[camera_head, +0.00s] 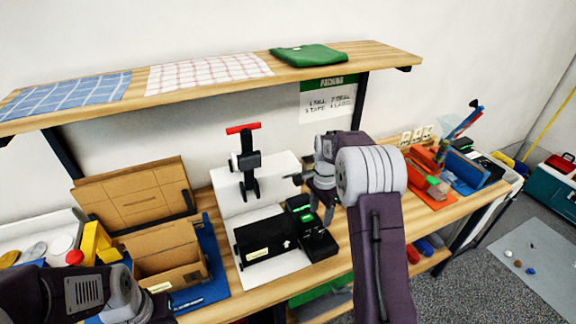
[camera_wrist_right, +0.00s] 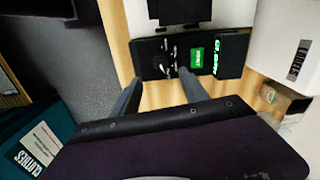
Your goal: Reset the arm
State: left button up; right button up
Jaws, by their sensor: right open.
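My right arm reaches up from the bottom of the head view. Its gripper (camera_head: 311,197) is open and empty, above the right part of the black device on the bench. In the right wrist view its two fingers (camera_wrist_right: 161,90) stand apart with nothing between them. Below them is a black device (camera_wrist_right: 220,55) with a green lit label. Part of my left arm (camera_head: 75,292) shows at the lower left of the head view; its gripper is not seen.
A black printer-like device (camera_head: 265,240) and a stand with a red handle (camera_head: 243,128) are on a white board. An open cardboard box (camera_head: 168,256) stands left. A wooden shelf (camera_head: 215,85) with cloths runs above. Orange and blue bins (camera_head: 468,172) stand right.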

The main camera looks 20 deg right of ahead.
jog(key=s+a+r+n, duration=0.3)
jog(key=s+a+r, duration=0.25)
jog(key=a, duration=0.25)
jog(key=s+a+f+n, duration=0.1)
jog(key=s+f+n, duration=0.2)
jog(key=s+n, duration=0.3)
jog(key=s+a+f+n+t, duration=0.1)
jog(key=s+a+f+n, duration=0.1)
jog(key=s+n, duration=0.4)
jog(key=shift+s+f+n, duration=0.3)
jog(key=shift+s+f, duration=0.35)
jog(key=shift+s, duration=0.1)
jog(key=shift+s, duration=0.1)
jog(key=shift+c, duration=0.2)
